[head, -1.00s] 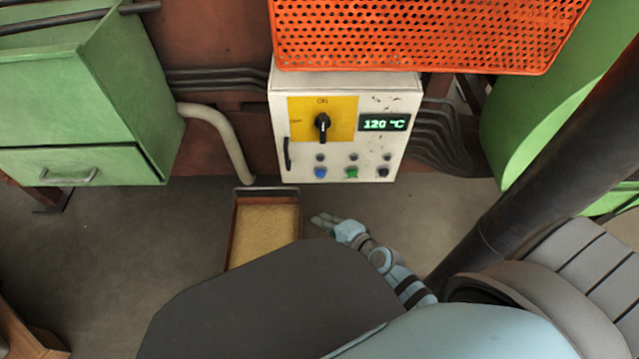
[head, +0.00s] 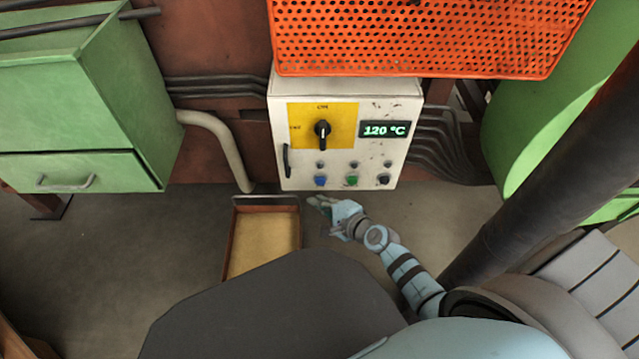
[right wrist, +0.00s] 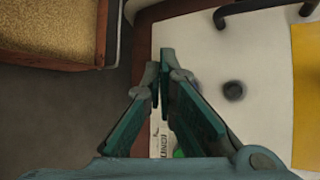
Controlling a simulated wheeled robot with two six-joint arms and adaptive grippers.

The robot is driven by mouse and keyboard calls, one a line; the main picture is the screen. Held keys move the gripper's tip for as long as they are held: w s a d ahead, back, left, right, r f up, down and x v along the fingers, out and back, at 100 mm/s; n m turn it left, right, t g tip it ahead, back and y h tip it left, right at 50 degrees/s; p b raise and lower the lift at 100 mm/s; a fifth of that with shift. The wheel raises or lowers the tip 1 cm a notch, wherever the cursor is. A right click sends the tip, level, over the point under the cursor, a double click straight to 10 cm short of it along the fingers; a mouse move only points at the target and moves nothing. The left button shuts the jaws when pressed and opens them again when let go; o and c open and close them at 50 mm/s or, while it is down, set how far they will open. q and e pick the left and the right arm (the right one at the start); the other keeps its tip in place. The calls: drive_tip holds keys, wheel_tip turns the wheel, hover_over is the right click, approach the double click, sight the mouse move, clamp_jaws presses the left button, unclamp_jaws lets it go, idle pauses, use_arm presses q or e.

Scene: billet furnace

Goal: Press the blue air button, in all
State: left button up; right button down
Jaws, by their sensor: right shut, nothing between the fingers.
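The white control box (head: 300,95) carries a bottom row of blue, green and black buttons. The blue air button (head: 320,181) is at the left of that row in the head view. The green button (head: 352,181) partly shows between the fingers there (right wrist: 180,153). My right gripper (head: 319,203) is shut and empty, just below the blue button in the head view. Its fingertips (right wrist: 164,78) overlap the panel's lower edge in the wrist view; contact cannot be told. My left gripper is not in view.
A yellow switch plate (head: 345,112) with a black rotary knob (head: 322,129) and a display reading 120 °C (head: 384,129) are above the buttons. A black handle (head: 287,160) is at left. A tray (head: 228,240) stands below; an orange perforated panel (head: 420,40) hangs above.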

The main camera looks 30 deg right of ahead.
sight(320, 181)
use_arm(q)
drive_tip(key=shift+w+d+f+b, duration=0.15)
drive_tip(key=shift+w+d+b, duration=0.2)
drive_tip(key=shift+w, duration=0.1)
use_arm(e)
drive_tip(key=w, duration=0.1)
drive_tip(key=w+d, duration=0.1)
drive_tip(key=shift+w+d, duration=0.1)
drive_tip(key=shift+w, duration=0.2)
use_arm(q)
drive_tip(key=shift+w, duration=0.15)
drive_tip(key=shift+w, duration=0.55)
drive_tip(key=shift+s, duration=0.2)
